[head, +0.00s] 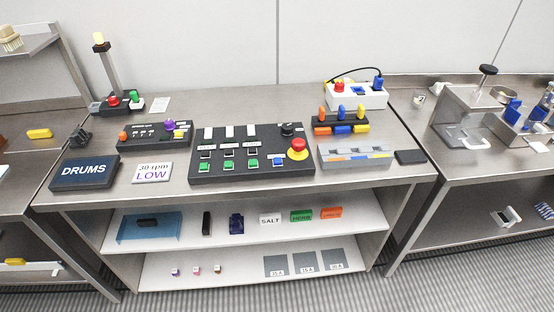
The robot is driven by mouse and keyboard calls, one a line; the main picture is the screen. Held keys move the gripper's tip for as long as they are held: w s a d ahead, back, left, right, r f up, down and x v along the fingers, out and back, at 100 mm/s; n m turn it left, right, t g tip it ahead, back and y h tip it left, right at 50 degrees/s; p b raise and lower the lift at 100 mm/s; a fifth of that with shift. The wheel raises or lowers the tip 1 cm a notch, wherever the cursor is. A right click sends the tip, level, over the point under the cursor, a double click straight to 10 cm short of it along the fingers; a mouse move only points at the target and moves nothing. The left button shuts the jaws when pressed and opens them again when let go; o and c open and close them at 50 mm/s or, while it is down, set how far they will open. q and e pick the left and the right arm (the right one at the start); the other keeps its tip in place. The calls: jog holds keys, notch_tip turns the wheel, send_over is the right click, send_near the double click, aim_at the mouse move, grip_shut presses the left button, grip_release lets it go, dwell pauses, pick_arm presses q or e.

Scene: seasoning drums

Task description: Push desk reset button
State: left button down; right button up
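A black control panel (265,178) lies on the metal desk (215,202) in the head view. It carries several green buttons (229,165) in a row, a blue button (278,161) to their right, and a large red mushroom button on a yellow base (298,148). A black knob (288,130) sits at its top right. A smaller black panel (152,136) with a purple button (169,125) and an orange button (122,135) lies to the left. The button labels are too small to read, so I cannot tell which one is the reset. Neither gripper is in view.
A DRUMS sign (84,172) and a LOW card (152,172) lie at the front left. A signal tower (105,70) stands behind. A white box (356,96), coloured connectors (341,124) and a grey tray (355,154) are at right. Shelves (170,270) sit below.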

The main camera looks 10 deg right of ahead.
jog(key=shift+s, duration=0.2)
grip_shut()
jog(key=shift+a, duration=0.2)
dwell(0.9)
